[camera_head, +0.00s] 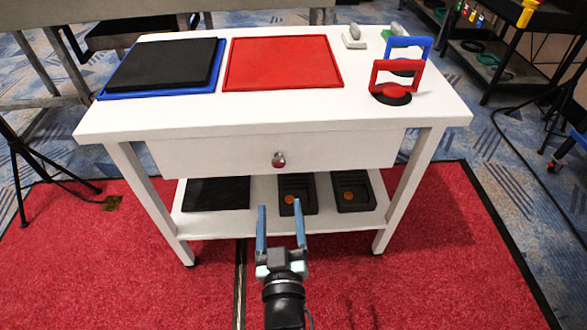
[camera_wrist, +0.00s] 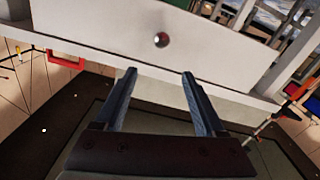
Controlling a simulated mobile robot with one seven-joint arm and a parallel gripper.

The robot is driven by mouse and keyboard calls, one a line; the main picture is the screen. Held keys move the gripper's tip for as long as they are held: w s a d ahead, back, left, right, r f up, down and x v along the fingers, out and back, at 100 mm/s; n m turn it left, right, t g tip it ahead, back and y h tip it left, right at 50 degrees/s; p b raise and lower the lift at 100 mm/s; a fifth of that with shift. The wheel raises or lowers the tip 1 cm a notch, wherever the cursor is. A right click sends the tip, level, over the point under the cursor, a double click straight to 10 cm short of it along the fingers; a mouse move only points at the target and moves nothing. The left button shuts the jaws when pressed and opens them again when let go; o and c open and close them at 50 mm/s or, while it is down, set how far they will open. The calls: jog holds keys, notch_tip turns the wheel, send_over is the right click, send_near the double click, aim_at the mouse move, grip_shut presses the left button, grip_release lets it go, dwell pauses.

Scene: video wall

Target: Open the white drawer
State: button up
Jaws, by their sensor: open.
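The white drawer (camera_head: 240,151) sits under the white table's top, and its front looks flush with the frame. In the wrist view the drawer front (camera_wrist: 110,32) spans the upper part, with the knob (camera_wrist: 161,40) near the top centre. My gripper (camera_head: 281,209) is open and empty, with two blue fingers pointing toward the table. In the head view it shows below the knob. In the wrist view the fingertips (camera_wrist: 158,72) lie below the knob and apart from it.
The white tabletop (camera_head: 200,118) holds a blue tray (camera_head: 150,91) with a black pad, a red tray (camera_head: 283,63), and red (camera_head: 397,75) and blue handled items at right. A lower shelf (camera_head: 262,222) holds black trays. Table legs stand on both sides. Red carpet in front is clear.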

aim_at(279, 164)
jog(key=w, duration=0.4)
jog(key=w+f, duration=0.1)
jog(key=w, duration=0.3)
jog(key=w+b, duration=0.1)
jog(key=w, duration=0.3)
jog(key=shift+w+d+f, duration=0.1)
jog(key=shift+w+f, duration=0.05)
jog(key=shift+w, duration=0.25)
jog(key=shift+c, duration=0.2)
grip_shut()
dwell(0.9)
